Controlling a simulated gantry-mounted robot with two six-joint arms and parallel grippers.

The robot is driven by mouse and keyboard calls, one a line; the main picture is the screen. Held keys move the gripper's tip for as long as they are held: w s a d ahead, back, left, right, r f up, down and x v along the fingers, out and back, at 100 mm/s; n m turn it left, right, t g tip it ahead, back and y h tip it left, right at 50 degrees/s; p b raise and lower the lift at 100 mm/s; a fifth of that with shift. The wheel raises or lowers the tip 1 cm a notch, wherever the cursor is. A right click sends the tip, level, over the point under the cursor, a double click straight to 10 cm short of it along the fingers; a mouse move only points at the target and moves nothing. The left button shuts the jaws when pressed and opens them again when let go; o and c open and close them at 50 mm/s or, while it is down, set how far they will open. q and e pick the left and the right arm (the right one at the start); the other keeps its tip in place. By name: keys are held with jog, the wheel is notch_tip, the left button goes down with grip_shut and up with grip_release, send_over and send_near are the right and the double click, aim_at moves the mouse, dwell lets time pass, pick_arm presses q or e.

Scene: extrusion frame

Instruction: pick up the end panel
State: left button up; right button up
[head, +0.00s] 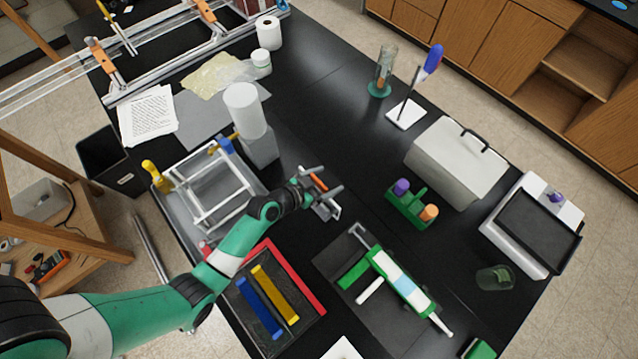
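I cannot make out for certain which thing is the end panel. A white open frame (204,186) stands in a grey tray (186,222) at the left of the black table, with a yellow clamp (157,177) at its corner. A flat grey sheet (196,127) lies behind it, partly under a crumpled pale sheet. My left gripper (328,196) is over the middle of the table, to the right of the frame and apart from it. Its fingers look spread, with a small orange part between or beside them. My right gripper is not in view.
A white cylinder on a grey block (260,150) stands behind my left arm. A red-edged tray (317,303) with blue and yellow bars lies in front. A green tool (400,282) on a dark mat, a green rack (408,208) and a pale case (452,160) are to the right.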

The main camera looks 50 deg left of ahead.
pick_arm(q)
jog(key=c, duration=1.1)
jog(key=shift+r+p, duration=1.4)
jog(key=shift+r, duration=3.65)
